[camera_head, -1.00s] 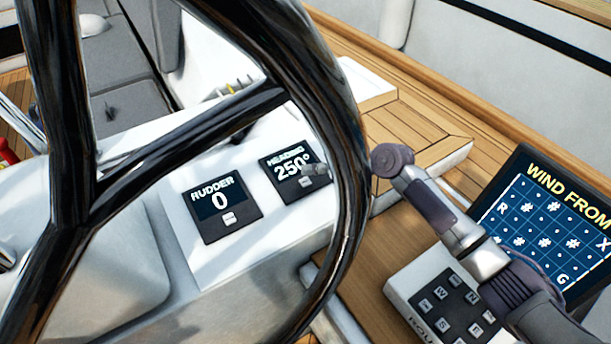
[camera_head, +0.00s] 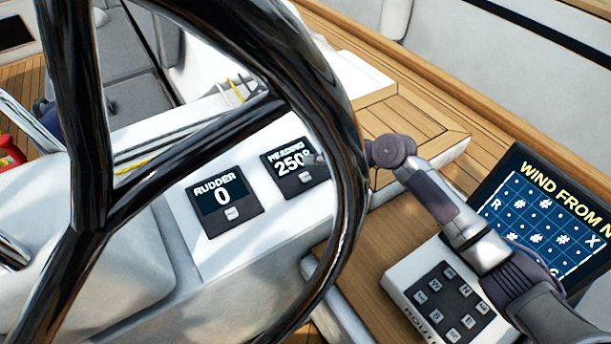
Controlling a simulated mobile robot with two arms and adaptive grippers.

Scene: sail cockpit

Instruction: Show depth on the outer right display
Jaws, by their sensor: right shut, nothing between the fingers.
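The right display (camera_head: 294,172) is a small dark panel reading "HEADING 250°", with a pale button (camera_head: 305,178) at its lower edge. To its left, a matching display (camera_head: 223,202) reads "RUDDER 0" and has its own button (camera_head: 232,214). Both sit on the white console. My right gripper (camera_head: 317,160) is shut and empty. Its tip is at the right edge of the heading display, just above the button; I cannot tell whether it touches. The wheel rim hides part of the gripper. My left gripper is not in view.
The black steering wheel (camera_head: 347,190) stands in front of the console, and my right arm reaches behind its rim. At the right are a keypad (camera_head: 450,305) and a large screen (camera_head: 540,222) reading "WIND FROM N". Wooden decking (camera_head: 410,125) lies behind.

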